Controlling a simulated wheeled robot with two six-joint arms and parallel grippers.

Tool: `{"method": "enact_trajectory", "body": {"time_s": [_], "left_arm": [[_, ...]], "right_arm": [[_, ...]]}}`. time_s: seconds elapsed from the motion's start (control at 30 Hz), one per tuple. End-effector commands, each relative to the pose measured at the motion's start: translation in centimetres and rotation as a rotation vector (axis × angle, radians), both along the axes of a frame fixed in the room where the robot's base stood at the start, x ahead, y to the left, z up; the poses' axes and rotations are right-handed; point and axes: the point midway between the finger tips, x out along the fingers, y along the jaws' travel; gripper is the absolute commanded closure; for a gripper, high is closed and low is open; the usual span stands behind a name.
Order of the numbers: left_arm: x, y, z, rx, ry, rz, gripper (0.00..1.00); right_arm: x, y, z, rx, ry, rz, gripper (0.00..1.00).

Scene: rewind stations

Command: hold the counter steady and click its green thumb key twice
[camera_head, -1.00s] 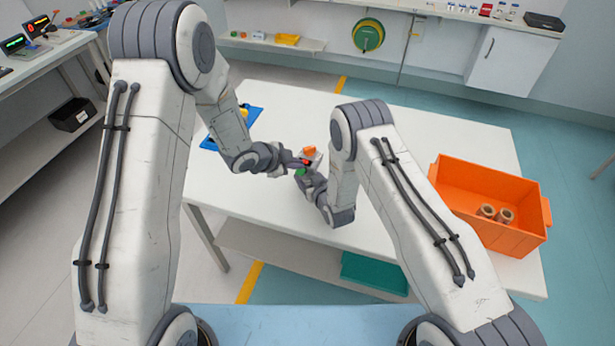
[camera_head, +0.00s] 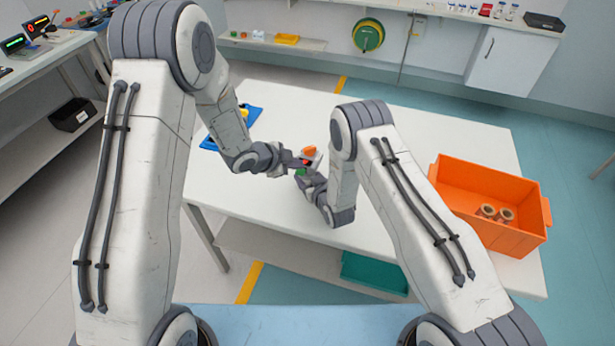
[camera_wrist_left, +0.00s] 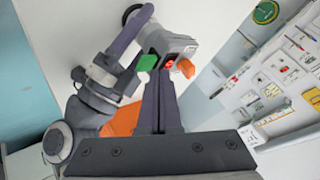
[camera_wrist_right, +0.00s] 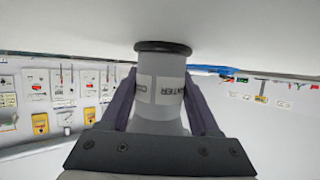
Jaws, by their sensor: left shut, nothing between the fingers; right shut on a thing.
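The counter (camera_head: 317,159) stands over the white table. In the right wrist view its pale labelled cylinder (camera_wrist_right: 158,92) with a dark round base is between the fingers of my right gripper (camera_wrist_right: 160,80), which is shut on it. In the left wrist view the grey head (camera_wrist_left: 168,38) carries the green thumb key (camera_wrist_left: 147,62), a red part (camera_wrist_left: 169,66) and an orange part (camera_wrist_left: 186,69). My left gripper (camera_wrist_left: 158,78) is shut and empty, its tips close beside the green key. I cannot tell whether they touch it. In the head view the grippers partly hide the counter.
The white table (camera_head: 400,135) is clear around the counter. A blue tray (camera_head: 257,113) lies behind my left forearm. An orange crate (camera_head: 465,215) with brown rolls (camera_head: 487,211) stands at the right. A teal box (camera_head: 373,272) sits under the table.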

Motion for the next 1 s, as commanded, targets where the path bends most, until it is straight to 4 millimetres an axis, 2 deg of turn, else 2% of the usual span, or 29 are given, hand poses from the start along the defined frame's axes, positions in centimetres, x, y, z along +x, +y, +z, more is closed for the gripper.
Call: {"method": "enact_trajectory", "body": {"time_s": [1.0], "left_arm": [[0.0,0.1,-1.0,0.001,0.000,0.001,1.00]], "right_arm": [[0.0,0.0,0.1,0.001,-0.002,0.000,1.00]]}}
